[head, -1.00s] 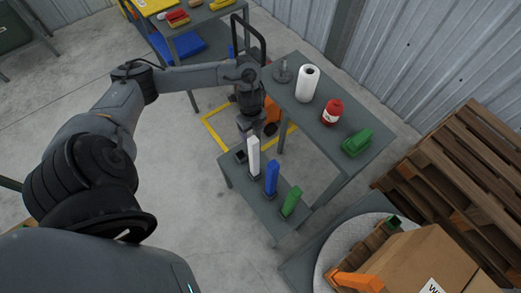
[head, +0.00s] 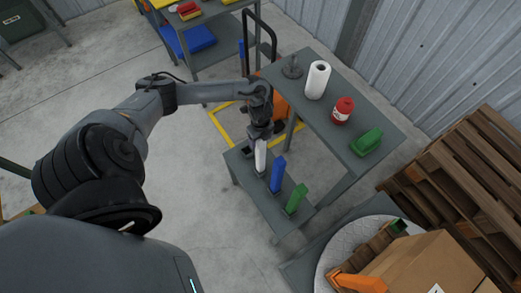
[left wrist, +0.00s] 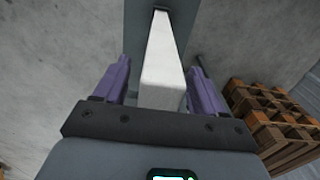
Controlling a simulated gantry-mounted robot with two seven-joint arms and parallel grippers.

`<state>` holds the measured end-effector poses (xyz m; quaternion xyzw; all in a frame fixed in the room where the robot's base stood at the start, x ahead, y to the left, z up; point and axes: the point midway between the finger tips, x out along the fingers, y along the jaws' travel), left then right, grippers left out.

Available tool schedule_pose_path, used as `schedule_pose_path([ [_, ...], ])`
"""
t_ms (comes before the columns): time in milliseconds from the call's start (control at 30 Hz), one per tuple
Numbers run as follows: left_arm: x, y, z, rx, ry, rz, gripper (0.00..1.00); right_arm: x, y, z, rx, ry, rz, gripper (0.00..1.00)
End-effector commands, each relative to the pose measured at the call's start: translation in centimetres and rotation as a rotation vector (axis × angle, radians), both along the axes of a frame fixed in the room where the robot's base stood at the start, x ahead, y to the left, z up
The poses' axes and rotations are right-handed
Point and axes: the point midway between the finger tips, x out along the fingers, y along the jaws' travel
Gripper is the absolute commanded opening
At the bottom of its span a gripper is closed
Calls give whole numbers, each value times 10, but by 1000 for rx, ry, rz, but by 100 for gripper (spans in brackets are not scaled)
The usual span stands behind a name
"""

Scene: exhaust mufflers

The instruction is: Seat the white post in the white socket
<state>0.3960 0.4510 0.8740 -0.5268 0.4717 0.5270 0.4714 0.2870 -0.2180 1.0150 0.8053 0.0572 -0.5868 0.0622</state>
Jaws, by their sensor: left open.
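I cannot make out a white socket. My right gripper is not in view.
A higher grey table (head: 338,140) behind holds a paper roll (head: 317,80), a red container (head: 342,110) and a green object (head: 367,141). A round grey turntable (head: 338,248) at right bears an orange piece (head: 358,283) and a cardboard box (head: 420,265). Wooden pallets (head: 460,185) stand at right.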

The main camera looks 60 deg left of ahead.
Motion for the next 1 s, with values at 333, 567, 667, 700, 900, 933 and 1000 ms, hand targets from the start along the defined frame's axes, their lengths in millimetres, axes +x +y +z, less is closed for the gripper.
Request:
schedule_pose_path([
  [333,0,0,-3,0,0,0,61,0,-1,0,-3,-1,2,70],
  [567,0,0,-3,0,0,0,26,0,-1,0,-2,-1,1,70],
  [667,0,0,-2,0,0,0,10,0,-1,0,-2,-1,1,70],
  [700,0,0,-2,0,0,0,4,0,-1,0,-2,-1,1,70],
  [900,0,0,-2,0,-1,0,0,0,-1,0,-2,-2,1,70],
  [933,0,0,-2,0,-1,0,0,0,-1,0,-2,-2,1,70],
  [1000,0,0,-1,0,-1,0,0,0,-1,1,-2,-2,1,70],
])
